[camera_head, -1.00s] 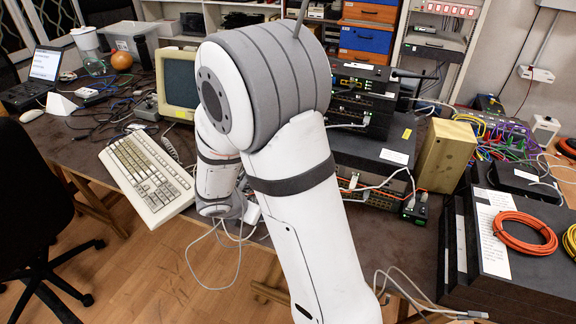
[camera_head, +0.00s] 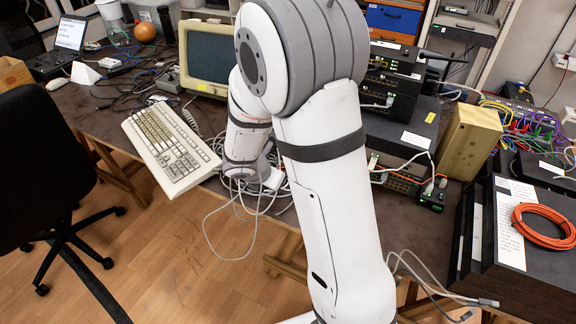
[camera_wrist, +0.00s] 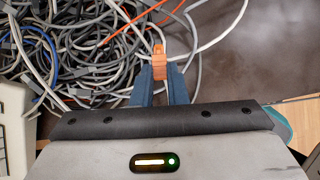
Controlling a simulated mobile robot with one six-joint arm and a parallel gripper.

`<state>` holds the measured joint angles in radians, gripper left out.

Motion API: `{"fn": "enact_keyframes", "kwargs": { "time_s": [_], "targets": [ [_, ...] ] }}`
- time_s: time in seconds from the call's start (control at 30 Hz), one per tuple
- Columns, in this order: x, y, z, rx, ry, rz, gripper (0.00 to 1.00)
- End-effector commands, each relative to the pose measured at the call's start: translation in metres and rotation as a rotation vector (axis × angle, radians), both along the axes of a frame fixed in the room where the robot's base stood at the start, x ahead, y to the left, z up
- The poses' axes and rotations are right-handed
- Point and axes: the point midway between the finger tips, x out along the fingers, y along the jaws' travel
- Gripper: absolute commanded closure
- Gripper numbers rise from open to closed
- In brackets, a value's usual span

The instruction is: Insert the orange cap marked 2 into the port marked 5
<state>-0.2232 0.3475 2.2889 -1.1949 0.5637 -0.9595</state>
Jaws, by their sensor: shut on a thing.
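An orange cap (camera_wrist: 158,64) is pinched between the blue-grey fingers of my gripper (camera_wrist: 160,78) in the wrist view. Its marking cannot be read. The gripper is above a tangle of cables, and a white cable passes close by the cap. In the head view my arm hides the gripper and the cap. A stack of network devices (camera_head: 392,82) stands on the bench right of my arm, with a low unit with ports (camera_head: 402,184) near the front edge. No port marked 5 can be made out in either view.
A keyboard (camera_head: 172,150) and an old monitor (camera_head: 208,58) stand left of my arm. Loose cables (camera_head: 245,205) hang over the bench's front edge. A tan box (camera_head: 467,142) and black cases with an orange cable coil (camera_head: 545,226) are at right. An office chair (camera_head: 42,165) stands at left.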

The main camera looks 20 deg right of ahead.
Motion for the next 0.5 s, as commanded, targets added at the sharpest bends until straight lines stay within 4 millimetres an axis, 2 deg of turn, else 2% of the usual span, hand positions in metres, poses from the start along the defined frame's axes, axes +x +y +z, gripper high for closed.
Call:
{"fn": "enact_keyframes", "kwargs": {
  "time_s": [0.1, 0.23, 0.33, 0.5],
  "targets": [
    [0.023, -0.028, -0.002, 0.004, 0.000, 0.034, 1.00],
    [0.042, -0.053, 0.000, -0.001, 0.000, 0.079, 1.00],
    [0.051, -0.066, 0.002, -0.006, 0.000, 0.103, 1.00],
    [0.059, -0.076, 0.004, -0.010, 0.000, 0.120, 1.00]
  ]
}}
